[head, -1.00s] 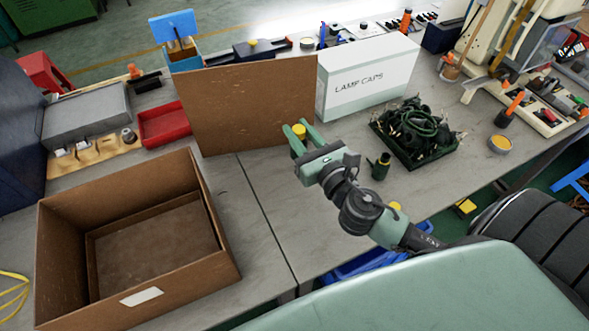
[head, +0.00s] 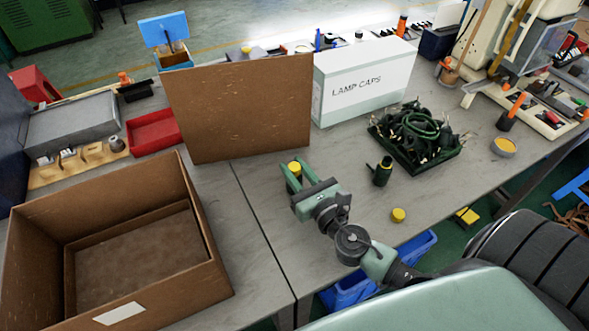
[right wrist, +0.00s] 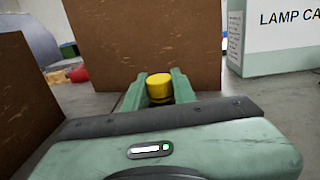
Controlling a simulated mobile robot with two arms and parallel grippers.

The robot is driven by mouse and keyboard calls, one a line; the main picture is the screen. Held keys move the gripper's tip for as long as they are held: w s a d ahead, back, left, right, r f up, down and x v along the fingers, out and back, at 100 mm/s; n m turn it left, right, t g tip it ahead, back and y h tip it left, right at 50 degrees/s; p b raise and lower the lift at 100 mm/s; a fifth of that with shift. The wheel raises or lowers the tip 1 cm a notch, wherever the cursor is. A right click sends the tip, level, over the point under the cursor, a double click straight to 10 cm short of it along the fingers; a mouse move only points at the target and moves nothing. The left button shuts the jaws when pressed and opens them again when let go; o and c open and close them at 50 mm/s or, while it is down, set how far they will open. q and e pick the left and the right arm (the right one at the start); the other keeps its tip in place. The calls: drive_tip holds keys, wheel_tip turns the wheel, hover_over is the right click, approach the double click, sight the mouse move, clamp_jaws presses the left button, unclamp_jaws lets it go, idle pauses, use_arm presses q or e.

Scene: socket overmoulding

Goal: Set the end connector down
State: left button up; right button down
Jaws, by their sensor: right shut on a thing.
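The end connector (head: 294,168) shows as a small piece with a yellow top. My right gripper (head: 293,173) is shut on it, low over the table in front of the upright brown cardboard panel. In the right wrist view the yellow top (right wrist: 159,85) stands roughly upright between the fingertips (right wrist: 159,90). The fingers hide its lower part, and I cannot tell whether it touches the table (head: 255,190). My left gripper is in neither view.
An open cardboard box (head: 205,240) stands at left, the cardboard panel (head: 245,110) behind the gripper. A LAMP CAPS box (head: 365,85), a tray of dark cables (head: 415,165), a dark green fitting (head: 381,173) and a yellow cap (head: 398,215) are at right. Table between is bare.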

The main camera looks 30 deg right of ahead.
drive_tip(key=shift+f, duration=0.1)
drive_tip(key=shift+f+b, duration=0.15)
drive_tip(key=shift+b, duration=0.15)
drive_tip(key=c, duration=1.1)
unclamp_jaws()
drive_tip(key=shift+c, duration=0.2)
drive_tip(key=shift+r, duration=0.2)
